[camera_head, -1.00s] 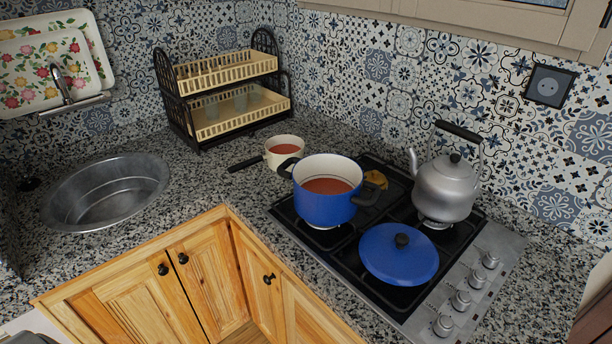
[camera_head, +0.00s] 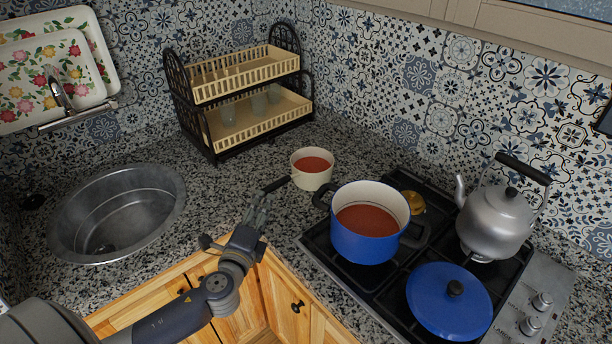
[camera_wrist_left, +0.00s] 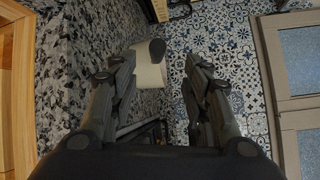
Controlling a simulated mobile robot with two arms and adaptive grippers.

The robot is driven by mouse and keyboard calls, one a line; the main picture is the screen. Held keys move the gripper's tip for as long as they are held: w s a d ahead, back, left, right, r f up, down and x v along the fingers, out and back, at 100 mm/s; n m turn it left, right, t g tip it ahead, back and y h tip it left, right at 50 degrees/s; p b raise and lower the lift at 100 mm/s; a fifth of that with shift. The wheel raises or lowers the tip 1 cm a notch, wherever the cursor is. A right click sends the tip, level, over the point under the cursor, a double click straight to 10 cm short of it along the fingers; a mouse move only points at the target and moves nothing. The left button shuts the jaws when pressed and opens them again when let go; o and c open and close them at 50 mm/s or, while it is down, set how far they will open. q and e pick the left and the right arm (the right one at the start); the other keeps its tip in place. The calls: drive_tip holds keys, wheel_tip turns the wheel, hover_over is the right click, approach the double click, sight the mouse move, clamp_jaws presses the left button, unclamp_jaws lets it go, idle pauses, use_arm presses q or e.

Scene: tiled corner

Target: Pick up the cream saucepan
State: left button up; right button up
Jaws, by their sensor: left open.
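The cream saucepan (camera_head: 312,174) stands on the granite counter behind the blue pot, with reddish contents inside. Its dark handle (camera_head: 277,184) points left and toward my gripper. My left gripper (camera_head: 262,204) is open and empty, just short of the handle end in the head view. In the left wrist view the saucepan (camera_wrist_left: 150,72) shows between the open fingers (camera_wrist_left: 165,85), with the dark handle end (camera_wrist_left: 157,48) pointing at the camera. My right gripper is not in view.
A blue pot (camera_head: 362,242) stands on the black hob right of the saucepan. A blue lid (camera_head: 447,302) and a steel kettle (camera_head: 496,222) are also on the hob. A dish rack (camera_head: 247,138) stands behind. A round sink (camera_head: 85,225) is at left.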

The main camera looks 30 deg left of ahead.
sight(272, 185)
use_arm(q)
drive_tip(key=p+x, duration=0.2)
drive_tip(key=x, duration=0.7)
drive_tip(key=shift+w+f, duration=0.1)
drive_tip(key=shift+f, duration=0.05)
drive_tip(key=shift+w+a+f+p, duration=0.1)
drive_tip(key=shift+w+p, duration=0.2)
drive_tip(key=shift+w, duration=0.05)
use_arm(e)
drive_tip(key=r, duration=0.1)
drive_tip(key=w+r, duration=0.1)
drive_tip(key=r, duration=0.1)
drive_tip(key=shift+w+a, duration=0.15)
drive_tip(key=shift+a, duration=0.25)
use_arm(q)
clamp_jaws()
drive_tip(key=shift+r, duration=0.3)
drive_tip(key=shift+w+f, duration=0.1)
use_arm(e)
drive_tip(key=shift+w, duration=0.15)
